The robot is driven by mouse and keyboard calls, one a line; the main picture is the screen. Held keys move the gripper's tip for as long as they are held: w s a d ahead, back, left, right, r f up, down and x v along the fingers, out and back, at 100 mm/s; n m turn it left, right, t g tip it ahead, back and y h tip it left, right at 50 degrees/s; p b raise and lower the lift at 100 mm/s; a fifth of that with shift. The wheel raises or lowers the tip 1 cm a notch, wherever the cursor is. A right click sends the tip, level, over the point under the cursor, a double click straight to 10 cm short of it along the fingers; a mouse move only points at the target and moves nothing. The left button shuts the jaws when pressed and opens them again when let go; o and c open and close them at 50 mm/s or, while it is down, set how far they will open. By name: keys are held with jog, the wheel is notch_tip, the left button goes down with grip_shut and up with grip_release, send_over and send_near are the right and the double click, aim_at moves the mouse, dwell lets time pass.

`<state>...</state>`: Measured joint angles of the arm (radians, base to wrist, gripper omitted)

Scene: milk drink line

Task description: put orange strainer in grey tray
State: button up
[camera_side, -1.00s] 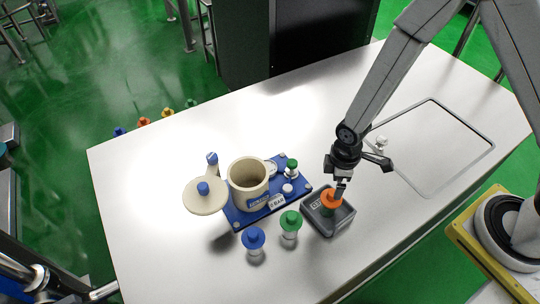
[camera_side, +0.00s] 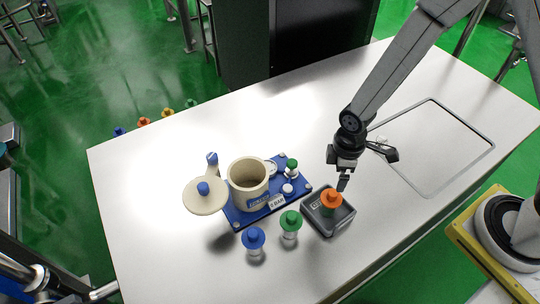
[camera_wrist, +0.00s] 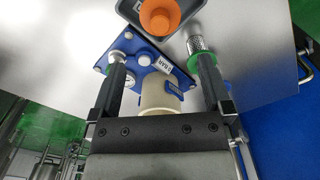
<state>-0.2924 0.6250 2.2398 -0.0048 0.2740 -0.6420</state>
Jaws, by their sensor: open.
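The orange strainer (camera_side: 331,197) stands in the grey tray (camera_side: 345,222) on the white table in the side view. In the wrist view the orange strainer (camera_wrist: 159,17) shows at the top, with the dark grey wall of the tray (camera_wrist: 190,32) around part of it. My gripper (camera_side: 343,184) is above the tray, just above and right of the strainer, and apart from it. In the wrist view my gripper (camera_wrist: 158,58) has its two fingers wide apart, with nothing held between them.
A blue base plate (camera_side: 240,217) left of the tray carries a cream pot (camera_side: 248,184) and a green-topped piece (camera_side: 291,168). A cream lid (camera_side: 205,195) is at its left. Green (camera_side: 290,222) and blue (camera_side: 253,239) strainers stand in front. The table's far left is clear.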

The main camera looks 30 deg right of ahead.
jog(key=s+d+r+m+t, duration=0.2)
jog(key=s+d+r+m, duration=0.1)
jog(key=d+r+m, duration=0.6)
notch_tip(320, 180, up, 4)
jog(key=shift+s+d+r+m+t, duration=0.15)
jog(key=shift+s+d+m+t, duration=0.15)
jog(key=shift+m, duration=0.6)
